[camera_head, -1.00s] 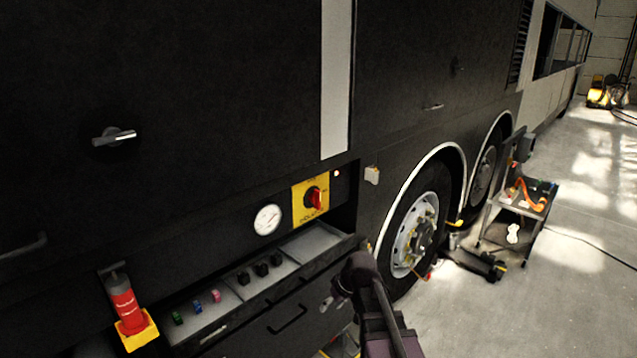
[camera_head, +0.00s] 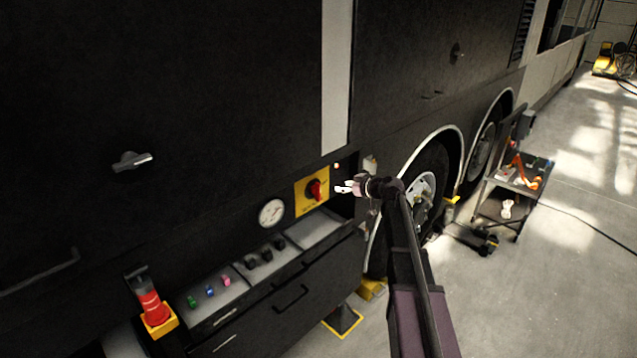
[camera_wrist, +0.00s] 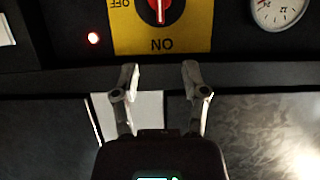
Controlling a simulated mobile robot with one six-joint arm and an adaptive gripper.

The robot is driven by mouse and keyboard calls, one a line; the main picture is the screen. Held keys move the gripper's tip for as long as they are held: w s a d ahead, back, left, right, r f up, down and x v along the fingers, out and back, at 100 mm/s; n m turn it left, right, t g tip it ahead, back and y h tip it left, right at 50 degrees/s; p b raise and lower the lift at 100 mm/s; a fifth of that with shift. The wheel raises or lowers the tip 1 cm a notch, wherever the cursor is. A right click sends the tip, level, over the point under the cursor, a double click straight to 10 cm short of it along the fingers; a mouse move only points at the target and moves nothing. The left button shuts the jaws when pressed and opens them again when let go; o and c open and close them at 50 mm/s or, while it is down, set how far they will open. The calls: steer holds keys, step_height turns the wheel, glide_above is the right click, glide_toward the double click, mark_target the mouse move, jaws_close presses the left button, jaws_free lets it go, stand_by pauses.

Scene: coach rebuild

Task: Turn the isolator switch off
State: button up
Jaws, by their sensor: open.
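The isolator switch is a red rotary handle (camera_head: 315,189) on a yellow plate (camera_head: 304,200) set in the dark panel on the coach's side. In the wrist view the red handle (camera_wrist: 158,8) is cut by the top edge and stands along the picture's vertical. The plate there (camera_wrist: 185,42) reads ON and OFF upside down, with ON below the handle. My gripper (camera_head: 341,187) is just right of the plate in the head view. In the wrist view my gripper (camera_wrist: 161,72) is open and empty, its fingertips below the plate and apart from the handle.
A lit red lamp (camera_wrist: 93,39) and a gauge (camera_wrist: 277,10) flank the plate. A ledge with small coloured and black knobs (camera_head: 228,281) lies below. A red and yellow device (camera_head: 154,312) stands lower left. A cart (camera_head: 510,195) stands right; the floor there is partly clear.

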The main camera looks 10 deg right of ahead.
mark_target(320, 186)
stand_by(0.3)
steer(key=shift+b+x, duration=2.65)
steer(key=shift+x, duration=4.3)
steer(key=shift+s+f, duration=0.1)
steer(key=shift+s, duration=0.15)
jaws_close()
